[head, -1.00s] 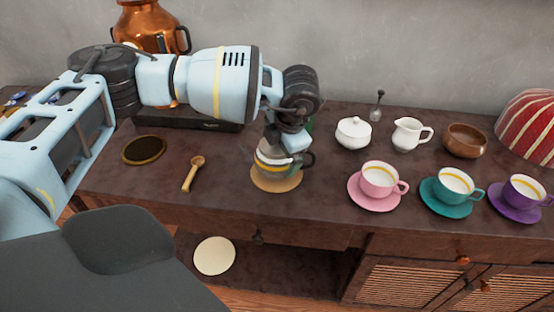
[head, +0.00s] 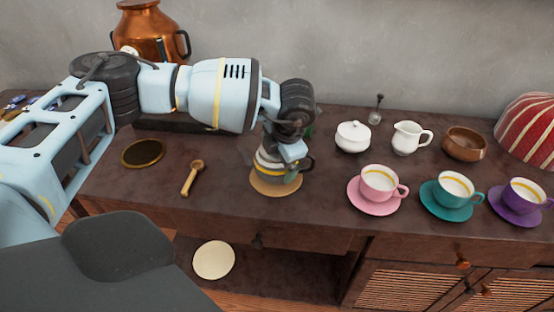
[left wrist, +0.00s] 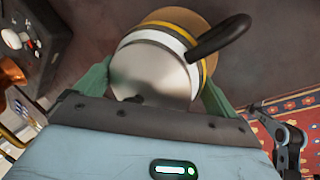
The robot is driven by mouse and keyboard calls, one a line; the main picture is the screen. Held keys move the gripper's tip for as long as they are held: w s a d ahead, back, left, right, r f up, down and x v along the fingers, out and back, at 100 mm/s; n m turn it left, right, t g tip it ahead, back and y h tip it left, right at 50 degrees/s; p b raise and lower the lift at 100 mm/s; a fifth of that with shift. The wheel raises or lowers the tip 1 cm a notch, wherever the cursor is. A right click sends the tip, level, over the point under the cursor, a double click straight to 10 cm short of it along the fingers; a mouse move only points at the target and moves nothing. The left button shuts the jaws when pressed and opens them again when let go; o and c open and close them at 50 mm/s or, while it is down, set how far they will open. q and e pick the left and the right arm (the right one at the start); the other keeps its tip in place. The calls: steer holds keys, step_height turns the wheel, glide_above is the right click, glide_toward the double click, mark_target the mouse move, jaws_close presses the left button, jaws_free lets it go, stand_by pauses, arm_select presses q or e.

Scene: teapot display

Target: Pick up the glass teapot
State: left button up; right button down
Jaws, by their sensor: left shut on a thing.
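The glass teapot (head: 270,166) has white and yellow bands and a black handle. It is at the round tan coaster (head: 287,190) near the front of the dark wooden top, partly hidden by my left gripper (head: 283,164). In the left wrist view, the teapot (left wrist: 150,72) fills the space between the green fingers of my left gripper (left wrist: 155,88), with its black handle toward the upper right. The gripper is shut on the teapot's sides. I cannot tell whether the teapot's base touches the coaster.
To the right stand a white sugar bowl (head: 352,138), a white creamer (head: 408,138), a wooden bowl (head: 464,144) and pink (head: 378,182), teal (head: 452,187) and purple (head: 522,193) cups on saucers. A wooden scoop (head: 191,180) lies left of the coaster. A copper urn (head: 146,30) stands behind.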

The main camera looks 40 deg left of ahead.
arm_select(q)
steer(key=shift+r, duration=1.75)
steer(key=s+d+r, duration=0.1)
steer(key=s+d, duration=0.8)
steer(key=d, duration=0.3)
steer(key=shift+s+d+r, duration=0.3)
steer(key=shift+d, duration=0.1)
